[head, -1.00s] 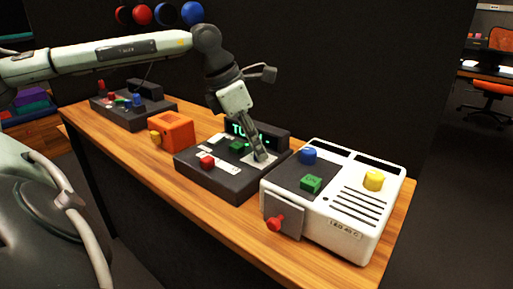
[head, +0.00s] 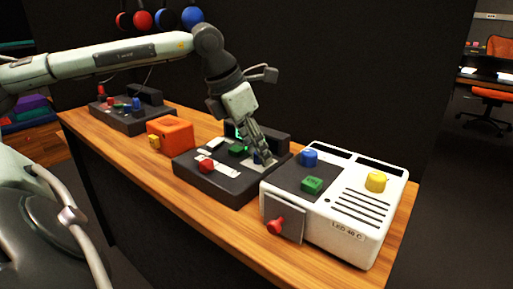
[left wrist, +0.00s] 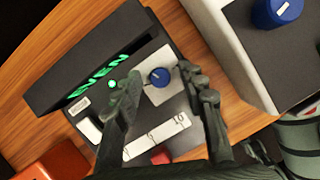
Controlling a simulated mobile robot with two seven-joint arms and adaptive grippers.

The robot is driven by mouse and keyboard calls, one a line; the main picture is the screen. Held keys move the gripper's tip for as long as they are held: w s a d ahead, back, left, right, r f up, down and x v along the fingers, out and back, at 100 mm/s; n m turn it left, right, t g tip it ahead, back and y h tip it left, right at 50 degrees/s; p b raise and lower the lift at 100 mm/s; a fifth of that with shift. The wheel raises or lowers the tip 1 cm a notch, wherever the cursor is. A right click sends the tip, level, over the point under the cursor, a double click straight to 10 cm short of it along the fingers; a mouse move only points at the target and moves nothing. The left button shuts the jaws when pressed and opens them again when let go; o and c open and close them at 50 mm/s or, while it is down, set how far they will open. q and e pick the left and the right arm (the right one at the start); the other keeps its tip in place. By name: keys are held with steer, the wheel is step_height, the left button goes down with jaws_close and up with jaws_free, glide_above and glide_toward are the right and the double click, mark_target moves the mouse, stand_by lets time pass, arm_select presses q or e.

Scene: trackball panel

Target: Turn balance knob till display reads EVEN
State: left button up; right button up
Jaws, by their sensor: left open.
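The dark panel box (head: 220,180) sits mid-table with a raised display bar at its back. In the left wrist view the display (left wrist: 97,75) shows green letters reading EVEN, beside a lit green lamp (left wrist: 112,84). The blue balance knob (left wrist: 159,77) has a white pointer line and sits on a light plate. My left gripper (left wrist: 163,88) is open, its fingers on either side of the knob with gaps visible. My right gripper is in neither view.
A white machine (head: 350,225) with blue, green and yellow knobs stands close on the right. An orange box (head: 170,132) stands to the left, and another dark panel (head: 130,118) farther left. The wooden table's (head: 215,225) front strip is clear.

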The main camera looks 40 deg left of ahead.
arm_select(q)
steer(key=v, duration=1.2)
steer(key=shift+s, duration=0.1)
